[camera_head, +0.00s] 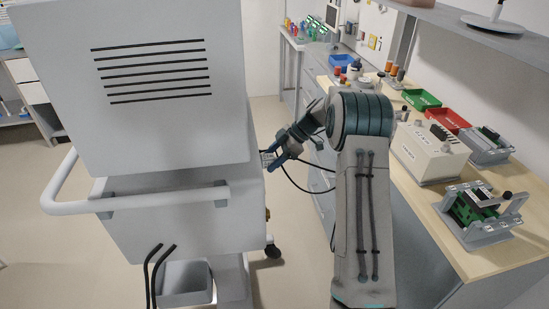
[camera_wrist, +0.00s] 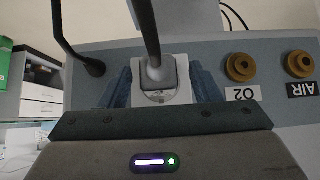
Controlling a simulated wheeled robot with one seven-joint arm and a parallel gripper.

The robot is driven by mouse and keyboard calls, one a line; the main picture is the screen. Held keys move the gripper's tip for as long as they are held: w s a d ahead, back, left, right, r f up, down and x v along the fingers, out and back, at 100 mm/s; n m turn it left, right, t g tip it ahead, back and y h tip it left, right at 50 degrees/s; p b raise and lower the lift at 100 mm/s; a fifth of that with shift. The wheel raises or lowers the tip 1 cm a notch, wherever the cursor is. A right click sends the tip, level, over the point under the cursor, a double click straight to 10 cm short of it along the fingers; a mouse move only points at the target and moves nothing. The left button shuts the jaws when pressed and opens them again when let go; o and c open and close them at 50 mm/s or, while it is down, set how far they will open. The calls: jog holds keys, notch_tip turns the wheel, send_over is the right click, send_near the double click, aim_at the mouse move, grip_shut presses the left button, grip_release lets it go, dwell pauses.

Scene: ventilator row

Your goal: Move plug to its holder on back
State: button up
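The grey plug (camera_wrist: 156,76) stands in the middle of the wrist view, in front of a whitish plate (camera_wrist: 178,95) on the ventilator's panel. A thick grey cable runs up from it. I cannot tell how deep it sits in the plate. The fingers of my gripper (camera_wrist: 160,84) stand on both sides of the plug, with a gap to it. In the head view my gripper (camera_head: 269,158) is at the right side of the ventilator (camera_head: 170,140), and the plug is too small to make out. I cannot pick out the holder on the back.
Brass-coloured O2 (camera_wrist: 241,67) and AIR (camera_wrist: 299,64) fittings sit right of the plug. A rail handle (camera_head: 150,201) sticks out from the ventilator. A dark cable (camera_head: 308,190) loops below my gripper. The workbench (camera_head: 475,262) at right holds several devices. The floor at left is clear.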

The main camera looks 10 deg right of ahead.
jog(key=shift+d, duration=0.45)
jog(key=v, duration=1.3)
jog(key=s+a+r+m+h+p, duration=0.1)
jog(key=s+a+r+m+h, duration=0.3)
jog(key=s, duration=0.4)
jog(key=s+a+r+m+h+p, duration=0.1)
jog(key=s+a+r+m, duration=0.35)
jog(key=s, duration=0.35)
jog(key=s+f+m+t+h, duration=0.1)
jog(key=s+m, duration=0.3)
jog(key=s, duration=0.6)
jog(key=s+f+m+t+h+p, duration=0.1)
jog(key=s+m, duration=0.4)
jog(key=s, duration=0.5)
jog(key=shift+s+a+f+t+h, duration=0.2)
jog(key=shift+f+t+h, duration=0.1)
jog(key=shift+f+h, duration=0.4)
jog(key=shift+r+m, duration=0.15)
jog(key=shift+m, duration=0.1)
jog(key=c, duration=0.4)
jog(key=shift+d, duration=0.1)
jog(key=shift+c, duration=0.3)
